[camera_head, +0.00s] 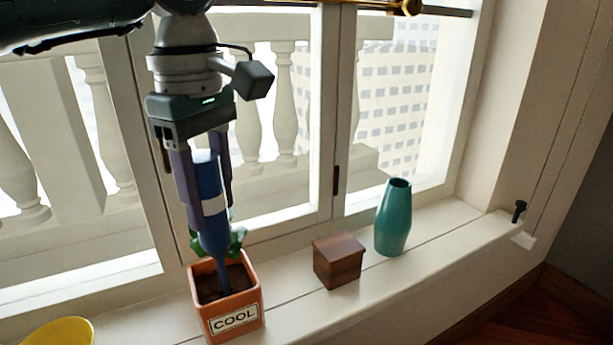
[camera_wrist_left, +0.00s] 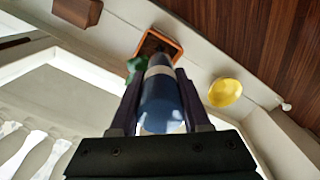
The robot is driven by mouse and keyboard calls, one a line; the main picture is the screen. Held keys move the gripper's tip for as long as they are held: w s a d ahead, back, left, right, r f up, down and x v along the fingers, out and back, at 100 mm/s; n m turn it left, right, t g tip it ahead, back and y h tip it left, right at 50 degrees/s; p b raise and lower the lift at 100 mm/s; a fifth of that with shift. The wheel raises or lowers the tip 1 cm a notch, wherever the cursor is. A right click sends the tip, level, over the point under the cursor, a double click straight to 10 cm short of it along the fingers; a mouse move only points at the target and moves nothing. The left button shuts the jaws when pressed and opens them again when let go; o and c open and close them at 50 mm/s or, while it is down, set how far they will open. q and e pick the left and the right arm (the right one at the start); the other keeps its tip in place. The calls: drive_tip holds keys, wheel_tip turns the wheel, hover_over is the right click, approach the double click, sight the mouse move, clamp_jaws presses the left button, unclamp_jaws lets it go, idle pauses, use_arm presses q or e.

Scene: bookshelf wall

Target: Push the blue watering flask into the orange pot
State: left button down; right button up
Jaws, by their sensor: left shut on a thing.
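My left gripper (camera_head: 205,199) comes down from above and is shut on the blue watering flask (camera_head: 211,232). The flask is blue with a pale band and is held nearly upright, its narrow end pointing down. Its tip is over or in the dark soil of the orange pot (camera_head: 234,317), which has a label reading COOL; how deep the tip is I cannot tell. A green plant shows at the pot's back edge. In the left wrist view, the flask (camera_wrist_left: 160,105) lies between the fingers, with the orange pot (camera_wrist_left: 176,52) beyond it. My right gripper is not in view.
A brown wooden box (camera_head: 338,261) and a teal vase (camera_head: 393,218) stand on the sill to the right of the pot. A yellow bowl (camera_head: 62,332) is at the lower left. The window frame (camera_head: 338,120) is close behind my gripper.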

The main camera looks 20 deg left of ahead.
sight(202, 156)
use_arm(q)
drive_tip(key=shift+f+b, duration=1.05)
drive_tip(key=shift+f, duration=0.4)
unclamp_jaws()
drive_tip(key=shift+r, duration=0.1)
wheel_tip(202, 156, up, 9)
drive_tip(key=p, duration=0.7)
drive_tip(key=shift+r, duration=0.1)
